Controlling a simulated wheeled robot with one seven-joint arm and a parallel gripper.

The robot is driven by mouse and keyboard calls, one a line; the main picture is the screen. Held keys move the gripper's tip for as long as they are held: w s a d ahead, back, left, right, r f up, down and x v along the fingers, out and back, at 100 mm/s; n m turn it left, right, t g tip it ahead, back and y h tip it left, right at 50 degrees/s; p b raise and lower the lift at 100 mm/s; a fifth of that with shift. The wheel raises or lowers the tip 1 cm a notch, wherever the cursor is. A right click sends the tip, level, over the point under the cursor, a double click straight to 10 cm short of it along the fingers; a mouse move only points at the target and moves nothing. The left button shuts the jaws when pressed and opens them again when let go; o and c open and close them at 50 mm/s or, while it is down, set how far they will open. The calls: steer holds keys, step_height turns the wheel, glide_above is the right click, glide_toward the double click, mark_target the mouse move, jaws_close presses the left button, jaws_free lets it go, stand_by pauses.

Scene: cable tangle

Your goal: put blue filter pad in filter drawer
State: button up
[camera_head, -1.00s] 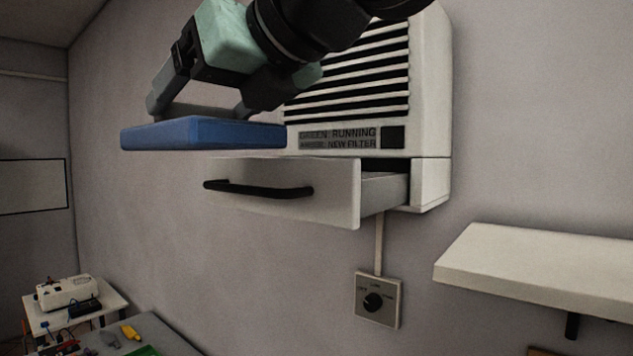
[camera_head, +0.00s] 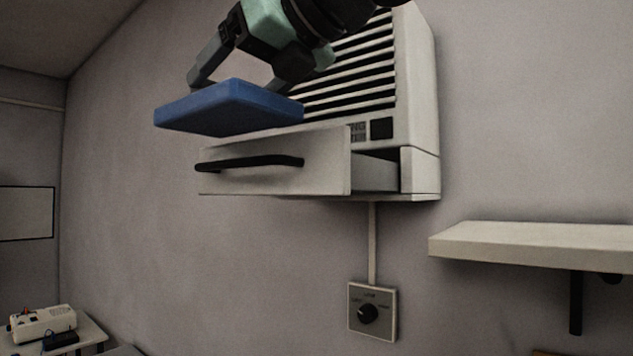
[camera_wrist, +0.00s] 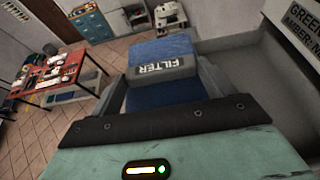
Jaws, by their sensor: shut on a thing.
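The blue filter pad (camera_head: 228,107) is a flat slab. My gripper (camera_head: 235,88) is shut on it and holds it slightly tilted, in front of the white wall unit and above the filter drawer (camera_head: 320,172). The drawer is pulled out and has a black handle. In the wrist view, the blue pad (camera_wrist: 160,47) shows between and beyond my fingers. A grey part marked FILTER (camera_wrist: 160,70) lies across the view, and the grey drawer walls (camera_wrist: 225,60) show at the right. The drawer's inside is mostly hidden in the head view.
The louvred wall unit (camera_head: 418,90) stands directly behind the pad. A white shelf (camera_head: 530,240) juts out at lower right. A dial box (camera_head: 372,312) hangs below the unit. In the wrist view, a red table (camera_wrist: 62,85) stands on the tiled floor far below.

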steer(key=shift+w+d+f+b, duration=0.1)
steer(key=shift+d+f+b, duration=0.2)
steer(key=shift+b, duration=0.65)
steer(key=shift+w+d+b, duration=0.2)
steer(key=shift+w+b, duration=0.05)
steer(key=shift+b, duration=0.15)
steer(key=w+d, duration=0.2)
steer(key=w, duration=0.1)
steer(key=w+d+f+p, duration=0.1)
steer(key=w+d, duration=0.2)
steer(key=w, duration=0.1)
steer(key=w+d+f+p, duration=0.1)
steer(key=w+d, duration=0.2)
steer(key=shift+w+d+f, duration=0.15)
steer(key=shift+w, duration=0.1)
step_height(320, 180, down, 3)
steer(key=shift+f, duration=0.15)
steer(key=shift+w+d+f, duration=0.15)
steer(key=shift+w+f, duration=0.1)
steer(key=shift+f, duration=0.25)
